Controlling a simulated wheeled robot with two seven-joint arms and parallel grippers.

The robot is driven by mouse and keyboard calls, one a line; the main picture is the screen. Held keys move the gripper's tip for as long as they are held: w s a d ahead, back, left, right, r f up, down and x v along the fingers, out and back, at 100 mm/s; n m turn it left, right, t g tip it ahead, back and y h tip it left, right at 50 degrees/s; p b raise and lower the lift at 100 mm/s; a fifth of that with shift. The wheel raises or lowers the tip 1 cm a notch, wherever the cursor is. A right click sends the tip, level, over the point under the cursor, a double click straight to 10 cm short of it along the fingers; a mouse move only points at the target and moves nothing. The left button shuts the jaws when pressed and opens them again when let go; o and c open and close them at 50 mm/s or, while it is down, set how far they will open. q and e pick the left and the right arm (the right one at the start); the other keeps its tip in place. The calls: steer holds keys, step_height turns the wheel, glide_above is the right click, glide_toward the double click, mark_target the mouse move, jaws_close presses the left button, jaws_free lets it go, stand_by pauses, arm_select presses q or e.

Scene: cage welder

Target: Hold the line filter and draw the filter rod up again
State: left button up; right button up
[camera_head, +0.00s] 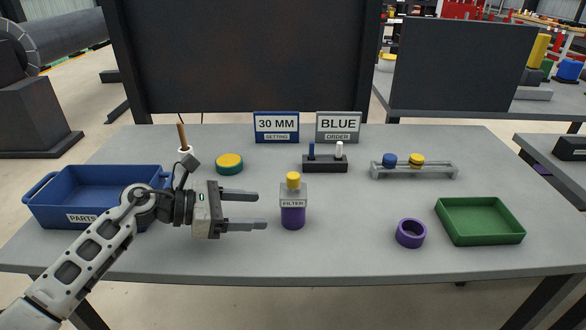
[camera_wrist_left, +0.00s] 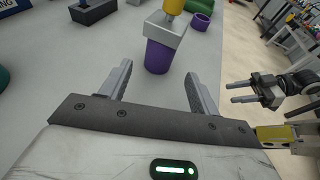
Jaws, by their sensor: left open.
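The line filter (camera_head: 293,198) stands upright on the grey table. It has a grey block labelled FILTER, a purple lower body (camera_head: 293,217) and a yellow knob (camera_head: 293,180) on top, seated close to the block. In the left wrist view the filter (camera_wrist_left: 163,40) lies just beyond the fingertips. My left gripper (camera_head: 260,211) is open and empty, to the left of the filter, its fingers pointing at it without touching. My right gripper (camera_wrist_left: 236,92) shows only in the left wrist view, its two fingers apart and nothing between them. Any rod under the knob is hidden.
A blue parts bin (camera_head: 98,192) stands left, beside my left arm. A purple ring (camera_head: 411,233) and a green tray (camera_head: 481,240) lie right. Behind are a yellow-green disc (camera_head: 229,165), a black block with pegs (camera_head: 325,164), a grey rack (camera_head: 440,172) and two signs.

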mark_target(288, 210)
arm_select(q)
steer(key=b+x, duration=0.2)
steer(key=x, duration=0.5)
steer(key=shift+f, duration=0.2)
steer(key=shift+w+d+b, duration=0.15)
steer(key=shift+d+b, duration=0.2)
steer(key=shift+d, duration=0.3)
arm_select(e)
steer(key=shift+s+a+f, duration=0.15)
steer(key=shift+f, duration=0.5)
arm_select(q)
steer(key=c, duration=1)
steer(key=shift+c, duration=0.2)
arm_select(e)
steer(key=shift+r, duration=0.1)
